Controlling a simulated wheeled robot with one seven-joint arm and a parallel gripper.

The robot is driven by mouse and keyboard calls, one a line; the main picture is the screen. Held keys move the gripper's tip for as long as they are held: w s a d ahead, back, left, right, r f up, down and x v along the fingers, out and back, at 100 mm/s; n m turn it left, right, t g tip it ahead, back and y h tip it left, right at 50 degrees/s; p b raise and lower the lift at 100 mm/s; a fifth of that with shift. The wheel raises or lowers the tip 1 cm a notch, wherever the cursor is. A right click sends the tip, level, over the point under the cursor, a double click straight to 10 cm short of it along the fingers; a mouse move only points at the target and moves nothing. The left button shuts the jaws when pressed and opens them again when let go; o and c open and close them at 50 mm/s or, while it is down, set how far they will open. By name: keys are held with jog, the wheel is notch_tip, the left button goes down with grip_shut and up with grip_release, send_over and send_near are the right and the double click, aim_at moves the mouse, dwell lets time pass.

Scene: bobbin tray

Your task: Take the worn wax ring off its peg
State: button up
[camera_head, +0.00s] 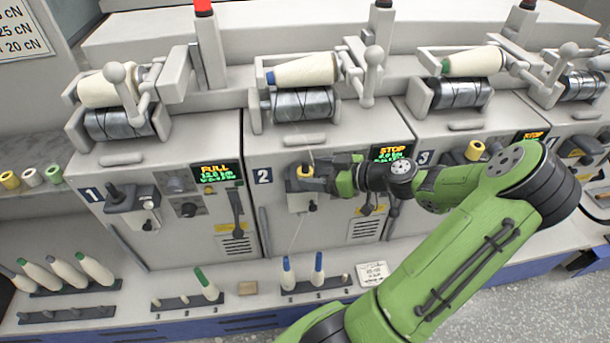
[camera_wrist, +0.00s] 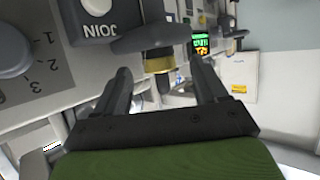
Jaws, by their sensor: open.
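The worn wax ring is a yellow ring (camera_head: 305,171) on the dark peg of unit 2 in the head view. In the wrist view the yellow ring (camera_wrist: 158,65) sits around a dark peg, under a dark knob-like part (camera_wrist: 150,40). My gripper (camera_head: 316,171) is at unit 2, close on the right of the ring. In the wrist view my gripper (camera_wrist: 164,75) is open, with one finger on each side of the ring in the picture. I cannot tell whether either finger touches it. The arm hides part of the unit's front.
Loose yellow (camera_head: 10,180), white (camera_head: 32,177) and green (camera_head: 54,175) rings stand on the left shelf. Unit 3 has another yellow ring (camera_head: 474,150). Several bobbins stand on the lower ledge, with a small wooden block (camera_head: 247,288) and a white card (camera_head: 372,273). A lever (camera_head: 237,212) juts out left of unit 2.

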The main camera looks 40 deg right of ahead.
jog(key=shift+w+f, duration=0.15)
jog(key=shift+w, duration=0.15)
